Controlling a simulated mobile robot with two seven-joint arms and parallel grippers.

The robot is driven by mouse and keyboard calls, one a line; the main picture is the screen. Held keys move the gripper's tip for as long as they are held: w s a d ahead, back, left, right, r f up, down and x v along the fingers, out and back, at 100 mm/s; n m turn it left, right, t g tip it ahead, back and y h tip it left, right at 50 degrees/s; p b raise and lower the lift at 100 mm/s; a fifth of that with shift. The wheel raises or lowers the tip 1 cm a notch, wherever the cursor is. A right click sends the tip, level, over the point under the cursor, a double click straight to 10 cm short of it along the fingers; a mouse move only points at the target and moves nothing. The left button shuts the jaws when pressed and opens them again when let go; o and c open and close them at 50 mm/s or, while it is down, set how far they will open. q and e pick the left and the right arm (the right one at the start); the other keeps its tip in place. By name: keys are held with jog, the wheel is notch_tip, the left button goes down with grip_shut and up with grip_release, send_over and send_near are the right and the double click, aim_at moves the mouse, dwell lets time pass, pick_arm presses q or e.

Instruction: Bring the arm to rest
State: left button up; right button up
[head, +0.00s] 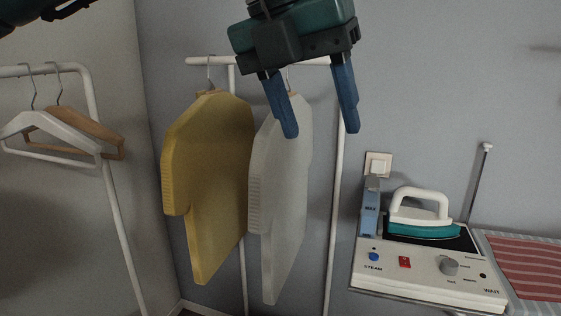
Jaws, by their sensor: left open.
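My left gripper (321,132) hangs at the top middle of the head view, its two blue fingers pointing down and spread apart. It is open, with nothing between the fingers. Its left finger overlaps the upper part of a white shirt (280,200) in the picture; I cannot tell how far apart they are in depth. A yellow shirt (210,180) hangs just left of the white one. Both hang on a white rail (205,61), partly hidden behind my gripper. My right gripper is not in view.
A second white rack (92,95) at left holds a white hanger (50,130) and a wooden hanger (85,128). At lower right, an iron (422,215) sits on a steam station (420,265) beside a red striped cloth (525,265). Open wall lies right of my gripper.

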pick_arm(q)
jog(key=s+d+f+g+h+p, duration=0.1)
jog(key=s+d+f+g+h, duration=0.4)
jog(key=d+f+g+h, duration=0.55)
jog(key=w+a+f+n+t+h+p, duration=0.1)
jog(key=w+a+f+n+t+h, duration=0.3)
jog(key=n+t, duration=0.45)
jog(key=w+a+f+n+t+h, duration=0.1)
jog(key=w+a+n+t+h, duration=0.1)
jog(key=w+n+t+h, duration=0.5)
jog(key=a+f+n+t+y, duration=0.8)
jog(key=f+n+t+y, duration=0.3)
jog(key=f+n, duration=0.3)
jog(key=s+a+f+n+g+y, duration=0.2)
jog(key=s+a+f+n+y, duration=0.1)
jog(key=f, duration=0.5)
jog(key=s+a+f+n+g+y, duration=0.2)
jog(key=s+a+f+n+y, duration=0.1)
jog(key=s+a+f, duration=0.3)
jog(key=s+a+f+n+g+y+p, duration=0.1)
jog(key=s+a+f+n+g+y, duration=0.2)
jog(key=s+f, duration=0.4)
notch_tip(320, 180, down, 5)
jog(key=shift+s+a+r+y, duration=0.2)
jog(key=shift+s+a+y, duration=0.15)
jog(key=shift+a+y, duration=0.7)
jog(key=shift+a, duration=0.15)
